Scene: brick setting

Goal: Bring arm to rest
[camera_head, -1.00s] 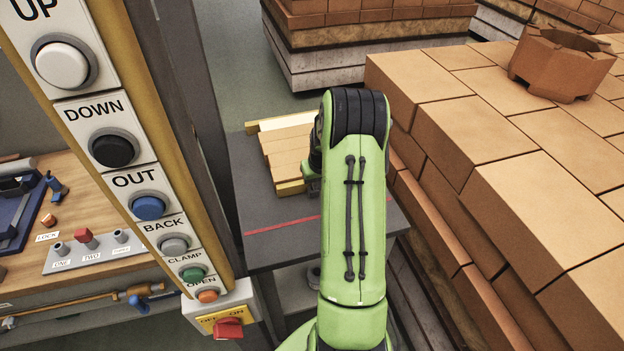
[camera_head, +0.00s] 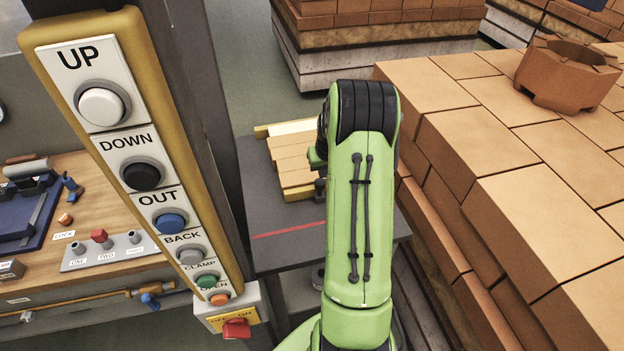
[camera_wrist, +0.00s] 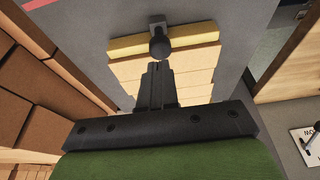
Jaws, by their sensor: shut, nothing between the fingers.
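My green arm (camera_head: 358,215) reaches forward in the middle of the head view, over the dark grey table. In that view its far end hides my fingertips. In the wrist view my gripper (camera_wrist: 158,72) is shut, its dark fingers together with nothing between them. Beyond the fingertips in the wrist view is a dark round knob (camera_wrist: 159,47) on a small grey bracket, by a yellow bar (camera_wrist: 190,38). Pale bricks (camera_wrist: 195,82) lie behind and under the fingers. I cannot tell whether the fingers touch anything.
A button panel (camera_head: 105,60) marked UP, DOWN, OUT and more stands close on the left, above a red switch (camera_head: 236,328). Stacked orange bricks (camera_head: 500,130) rise close on the right, with a brown pot-like piece (camera_head: 567,75) on top. The grey table (camera_head: 262,215) has bare room at its front.

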